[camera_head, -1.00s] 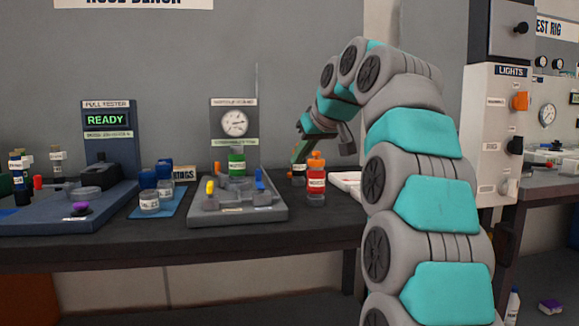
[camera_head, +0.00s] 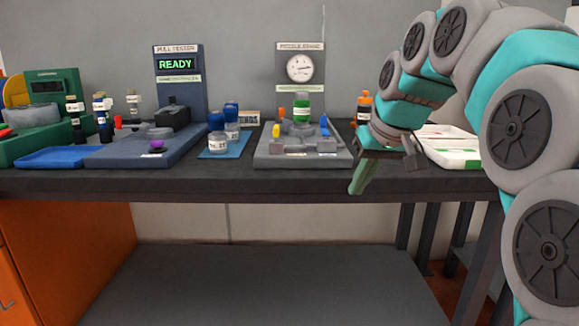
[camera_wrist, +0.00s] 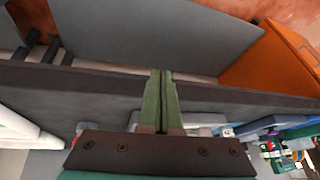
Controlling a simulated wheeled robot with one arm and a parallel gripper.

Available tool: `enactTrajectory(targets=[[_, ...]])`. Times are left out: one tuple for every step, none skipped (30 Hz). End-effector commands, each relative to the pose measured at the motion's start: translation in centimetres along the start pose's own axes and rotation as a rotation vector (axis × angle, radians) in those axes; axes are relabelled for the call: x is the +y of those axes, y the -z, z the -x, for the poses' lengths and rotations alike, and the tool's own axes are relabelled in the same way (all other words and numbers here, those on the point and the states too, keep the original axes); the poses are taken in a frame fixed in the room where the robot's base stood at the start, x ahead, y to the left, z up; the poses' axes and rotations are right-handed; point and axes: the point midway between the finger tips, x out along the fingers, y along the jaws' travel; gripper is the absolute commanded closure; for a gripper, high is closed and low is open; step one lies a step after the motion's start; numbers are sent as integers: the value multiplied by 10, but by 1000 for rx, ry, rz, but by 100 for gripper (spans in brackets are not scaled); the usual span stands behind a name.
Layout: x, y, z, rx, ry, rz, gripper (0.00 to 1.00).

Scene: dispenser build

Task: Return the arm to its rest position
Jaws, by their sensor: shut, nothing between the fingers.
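My gripper (camera_head: 359,178) hangs at the front edge of the bench on the right side of the head view, its green fingers pointing down. The fingers are together with nothing between them. They also show at the middle of the wrist view (camera_wrist: 162,75), in front of the dark bench edge. My teal and grey arm curves in from the right of the head view. An orange-capped bottle (camera_head: 364,105) stands on the bench behind the gripper, partly hidden by my arm.
The dark bench (camera_head: 230,183) carries the gauge stand (camera_head: 300,65), the pull tester (camera_head: 180,75), blue-lidded jars (camera_head: 217,137) and a white tray (camera_head: 450,142). A lower shelf (camera_head: 265,280) and an orange cabinet (camera_head: 60,260) are below. Free space lies before the bench.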

Motion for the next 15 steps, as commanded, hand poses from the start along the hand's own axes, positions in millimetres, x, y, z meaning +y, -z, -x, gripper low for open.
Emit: enactTrajectory(targets=[[-4,-20,-8,-34,-3,-8,100],[-6,-31,-13,-53,-5,-15,100],[-8,-46,-19,-77,-10,-24,100],[-10,-58,-24,-100,-12,-30,100],[-11,-70,-29,-119,-16,-36,100],[-14,-87,-35,-146,-20,-44,100],[-15,-99,-39,-164,-23,-51,100],[-16,-112,-43,-184,-27,-58,100],[-18,-129,-50,-210,-32,-66,100],[-18,-141,-53,-227,-37,-72,100],[-19,-155,-58,-247,-42,-79,100],[-20,-172,-62,-271,-49,-88,100],[-21,-187,-67,-294,-54,-94,100],[-22,-201,-71,-313,-58,-101,100],[-23,-220,-75,-338,-66,-110,100]])
